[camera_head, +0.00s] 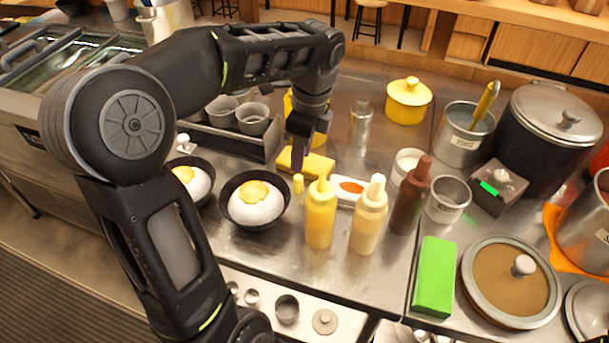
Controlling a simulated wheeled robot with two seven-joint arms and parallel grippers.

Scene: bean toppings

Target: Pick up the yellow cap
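A small yellow cap (298,184) stands on the steel counter. It is just left of the yellow squeeze bottle (320,218) and right of a black bowl (256,225). My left gripper (301,150) points down behind the cap, over or in front of a yellow block (318,166). Its fingers are apart from the cap in the picture, with their tips a little above it. The fingers are seen nearly edge-on, so their opening is unclear. My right gripper is out of view.
A cream bottle (369,217) and a brown bottle (411,196) stand close to the right. A green block (434,277) and a lidded pan (508,254) are at front right. A tray with cups (252,121) stands behind left. A yellow pot (407,105) is farther back.

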